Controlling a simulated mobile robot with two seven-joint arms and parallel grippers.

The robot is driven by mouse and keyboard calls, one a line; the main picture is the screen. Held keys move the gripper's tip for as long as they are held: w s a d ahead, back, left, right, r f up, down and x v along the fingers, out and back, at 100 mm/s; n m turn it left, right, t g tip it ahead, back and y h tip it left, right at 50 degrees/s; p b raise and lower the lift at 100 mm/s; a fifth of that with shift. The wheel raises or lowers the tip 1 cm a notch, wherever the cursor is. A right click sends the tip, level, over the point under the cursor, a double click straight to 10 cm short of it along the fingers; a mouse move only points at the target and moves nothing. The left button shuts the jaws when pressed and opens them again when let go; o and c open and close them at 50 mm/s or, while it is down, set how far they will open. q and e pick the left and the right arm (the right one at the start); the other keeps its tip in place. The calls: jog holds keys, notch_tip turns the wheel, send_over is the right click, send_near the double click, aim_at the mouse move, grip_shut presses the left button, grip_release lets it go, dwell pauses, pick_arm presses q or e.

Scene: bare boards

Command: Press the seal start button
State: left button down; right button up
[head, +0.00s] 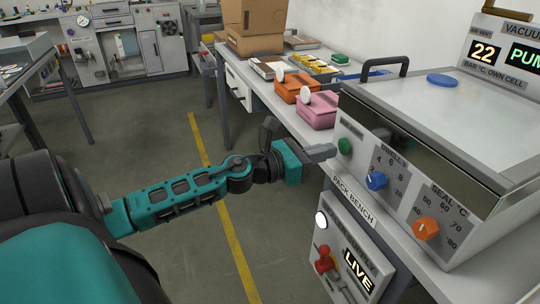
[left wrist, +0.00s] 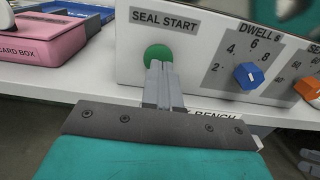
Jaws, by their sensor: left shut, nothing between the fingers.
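The green seal start button (head: 345,146) is on the front panel of the vacuum sealer (head: 450,105), at its left end. In the left wrist view the button (left wrist: 158,54) sits under the SEAL START label (left wrist: 163,20). My left gripper (head: 328,150) is shut and empty, its fingers pointing at the panel. In the left wrist view its fingertips (left wrist: 160,68) overlap the lower part of the button. I cannot tell whether they touch it.
A blue dwell knob (head: 376,180) and an orange seal temperature knob (head: 426,229) are right of the button. A pink box (head: 318,112) and an orange box (head: 294,88) stand on the bench left of the sealer. A lit LIVE panel (head: 357,270) hangs below the bench edge.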

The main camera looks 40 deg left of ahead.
pick_arm(q)
jog(key=v, duration=1)
jog(key=shift+s+a+b, duration=0.15)
jog(key=shift+s+b, duration=0.15)
jog(key=shift+b, duration=0.15)
pick_arm(e)
jog(key=shift+s+a+f, duration=0.1)
jog(key=shift+s+f, duration=0.1)
jog(key=shift+f, duration=0.25)
pick_arm(q)
jog(key=shift+f, duration=0.1)
pick_arm(e)
jog(key=shift+s+f, duration=0.1)
jog(key=shift+s, duration=0.05)
pick_arm(q)
jog(key=shift+f, duration=0.1)
